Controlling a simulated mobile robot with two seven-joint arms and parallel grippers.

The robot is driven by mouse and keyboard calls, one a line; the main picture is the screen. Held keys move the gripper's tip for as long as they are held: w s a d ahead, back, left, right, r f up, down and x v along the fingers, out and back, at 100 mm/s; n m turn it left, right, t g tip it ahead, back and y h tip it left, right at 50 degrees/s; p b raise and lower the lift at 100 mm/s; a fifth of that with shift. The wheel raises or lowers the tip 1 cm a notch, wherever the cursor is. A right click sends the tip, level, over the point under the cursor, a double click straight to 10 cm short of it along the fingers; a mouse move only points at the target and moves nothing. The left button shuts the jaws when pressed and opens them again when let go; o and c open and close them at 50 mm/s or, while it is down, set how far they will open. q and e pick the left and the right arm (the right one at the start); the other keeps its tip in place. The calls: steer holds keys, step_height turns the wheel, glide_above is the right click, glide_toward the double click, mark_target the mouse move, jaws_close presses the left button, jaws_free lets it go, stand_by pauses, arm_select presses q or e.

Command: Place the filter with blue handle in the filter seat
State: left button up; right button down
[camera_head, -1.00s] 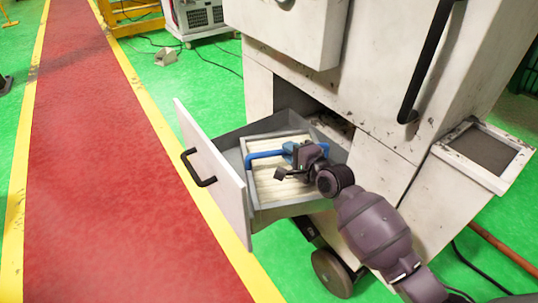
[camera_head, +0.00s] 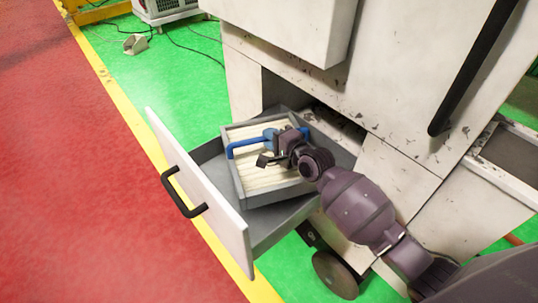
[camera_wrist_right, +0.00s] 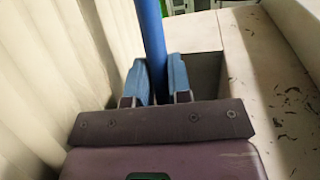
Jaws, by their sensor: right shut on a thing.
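The filter (camera_head: 264,180) has cream pleats, a grey frame and a blue handle (camera_head: 245,144). In the head view it is inside the pulled-out drawer (camera_head: 274,228), tilted and apparently raised off the floor. My right gripper (camera_head: 275,143) is shut on the blue handle. In the right wrist view the blue fingertips (camera_wrist_right: 160,80) close around the handle bar (camera_wrist_right: 152,32), with the pleats (camera_wrist_right: 55,60) at the left. I cannot tell which part is the filter seat. My left gripper is not in view.
The drawer's white front panel (camera_head: 205,195) with a black handle (camera_head: 180,195) faces left. The white machine body (camera_head: 290,60) stands close behind and right. A wheel (camera_head: 335,275) shows below. The red walkway (camera_head: 80,200) at the left is clear.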

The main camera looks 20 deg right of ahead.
mark_target(271, 152)
steer(key=shift+f, duration=0.75)
step_height(271, 152, down, 5)
steer(key=shift+w+r+b, duration=0.1)
steer(key=shift+b, duration=0.9)
steer(key=shift+r, duration=0.2)
steer(key=shift+f, duration=0.2)
steer(key=c, duration=1.1)
jaws_free()
steer(key=shift+o, duration=0.2)
